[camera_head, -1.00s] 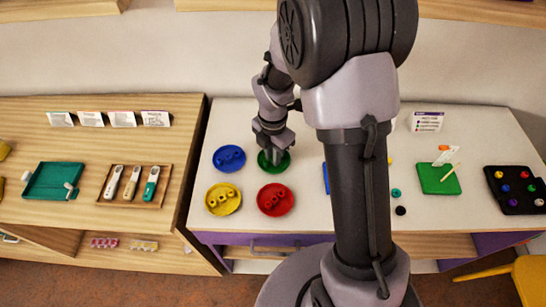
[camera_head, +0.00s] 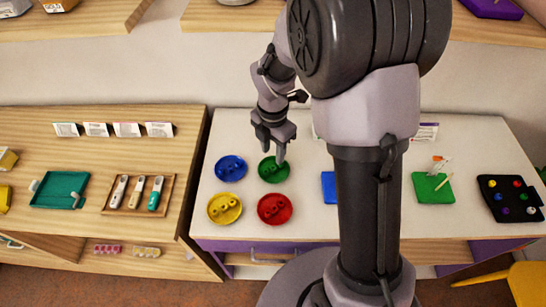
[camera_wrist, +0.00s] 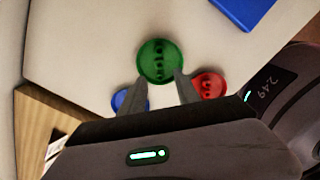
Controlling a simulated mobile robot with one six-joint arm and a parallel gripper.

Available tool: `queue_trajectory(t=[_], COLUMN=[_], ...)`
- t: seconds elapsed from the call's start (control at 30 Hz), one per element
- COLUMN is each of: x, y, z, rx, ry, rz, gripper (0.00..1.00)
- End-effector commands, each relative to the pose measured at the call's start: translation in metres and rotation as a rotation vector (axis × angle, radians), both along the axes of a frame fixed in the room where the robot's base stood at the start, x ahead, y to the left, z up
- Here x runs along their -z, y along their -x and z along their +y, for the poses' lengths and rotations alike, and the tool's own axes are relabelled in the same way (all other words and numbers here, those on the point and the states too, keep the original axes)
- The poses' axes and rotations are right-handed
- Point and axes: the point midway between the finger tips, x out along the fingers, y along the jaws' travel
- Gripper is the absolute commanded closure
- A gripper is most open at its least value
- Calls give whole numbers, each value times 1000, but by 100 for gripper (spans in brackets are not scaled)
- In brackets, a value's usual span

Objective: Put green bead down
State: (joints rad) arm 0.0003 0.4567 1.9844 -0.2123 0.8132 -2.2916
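The green dish (camera_head: 274,174) stands on the white table, right of the blue dish and behind the red one. Several green beads lie inside it, and they show as a row in the wrist view (camera_wrist: 159,62). My gripper (camera_head: 272,154) is above the green dish, with its fingers spread apart. In the wrist view the gripper (camera_wrist: 163,88) points toward the dish, with nothing between its fingers. I cannot tell which of the beads is the task's green bead.
Blue (camera_head: 231,167), yellow (camera_head: 238,217) and red (camera_head: 285,217) dishes holding beads stand close by. A blue board (camera_head: 328,187), a green board (camera_head: 433,188) and a black bead tray (camera_head: 510,209) lie to the right. My arm hides part of the table.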

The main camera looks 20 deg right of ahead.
Motion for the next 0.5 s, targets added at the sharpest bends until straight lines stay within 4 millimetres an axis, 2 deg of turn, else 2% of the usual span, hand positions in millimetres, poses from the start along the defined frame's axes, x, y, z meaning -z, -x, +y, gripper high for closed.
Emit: queue_trajectory(t=[0.03,0.1,0.23,0.3,0.37,0.47,0.5], x=[-18,-32,-47,-62,-89,-149,-169], y=[0,0,0,4,15,56,76], z=[0,0,0,1,4,13,16], rx=[0,-1,5,82,272,825,1068], ry=[0,0,0,-7,-28,-131,-194], rz=[-2,-1,-1,-20,-63,-152,-175], gripper=[62,62,62,62,62,62,62])
